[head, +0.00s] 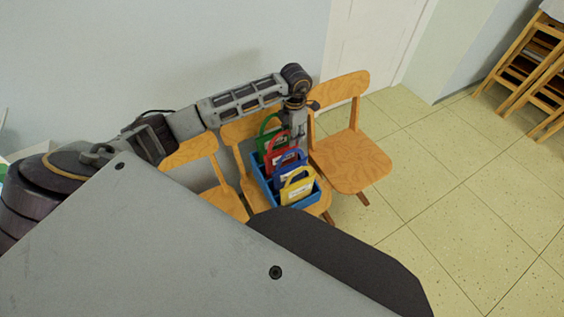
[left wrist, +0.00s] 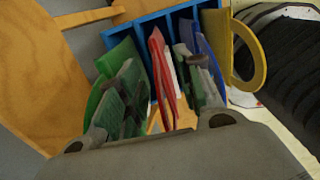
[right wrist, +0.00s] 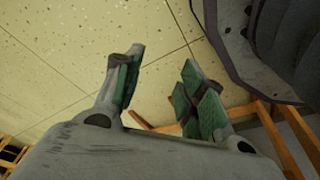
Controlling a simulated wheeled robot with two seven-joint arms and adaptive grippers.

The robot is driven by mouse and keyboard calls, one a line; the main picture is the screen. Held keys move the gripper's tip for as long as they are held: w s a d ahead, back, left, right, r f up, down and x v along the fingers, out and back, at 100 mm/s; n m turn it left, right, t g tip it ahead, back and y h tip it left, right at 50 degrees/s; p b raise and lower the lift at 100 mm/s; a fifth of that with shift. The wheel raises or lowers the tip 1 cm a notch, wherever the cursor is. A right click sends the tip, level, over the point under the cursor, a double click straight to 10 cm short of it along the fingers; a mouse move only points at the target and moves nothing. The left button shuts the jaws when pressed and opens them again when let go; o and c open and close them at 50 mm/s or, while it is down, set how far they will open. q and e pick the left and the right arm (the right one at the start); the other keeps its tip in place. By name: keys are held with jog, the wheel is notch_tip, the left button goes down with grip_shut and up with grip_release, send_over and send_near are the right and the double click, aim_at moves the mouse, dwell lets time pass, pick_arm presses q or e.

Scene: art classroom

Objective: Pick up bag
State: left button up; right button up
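Several small bags stand in a blue divided rack (head: 265,181) on the middle wooden chair: a green bag (head: 264,144), a red bag (head: 275,158), a blue bag (head: 286,172) and a yellow bag (head: 297,189), each with a loop handle. My left gripper (head: 297,138) reaches down at the red bag. In the left wrist view, its green-padded fingers are open with the red bag (left wrist: 165,80) between them; a gap shows on the red bag's left. My right gripper (right wrist: 160,85) is open and empty above the floor, outside the head view.
Wooden chairs stand on both sides, one at the right (head: 353,160) and one at the left (head: 205,170), against the wall. Stacked wooden stools (head: 530,65) are at the far right. The tiled floor (head: 450,200) on the right is clear.

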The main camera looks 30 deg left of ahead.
aim_at(282, 156)
pick_arm(q)
jog(key=shift+f, duration=0.35)
notch_tip(282, 156, down, 4)
jog(key=shift+w+r+b, duration=0.15)
jog(key=shift+r+b, duration=0.05)
jog(key=shift+b, duration=0.15)
jog(key=shift+f, duration=0.45)
pick_arm(e)
jog(key=shift+w+a+r, duration=0.2)
jog(key=shift+r, duration=0.35)
jog(key=shift+w+a+r, duration=0.15)
jog(key=shift+w+r, duration=0.05)
jog(key=shift+r, duration=0.35)
pick_arm(q)
jog(key=shift+c, duration=0.4)
pick_arm(e)
jog(key=shift+s+f, duration=0.2)
jog(key=shift+s, duration=0.05)
pick_arm(q)
grip_shut()
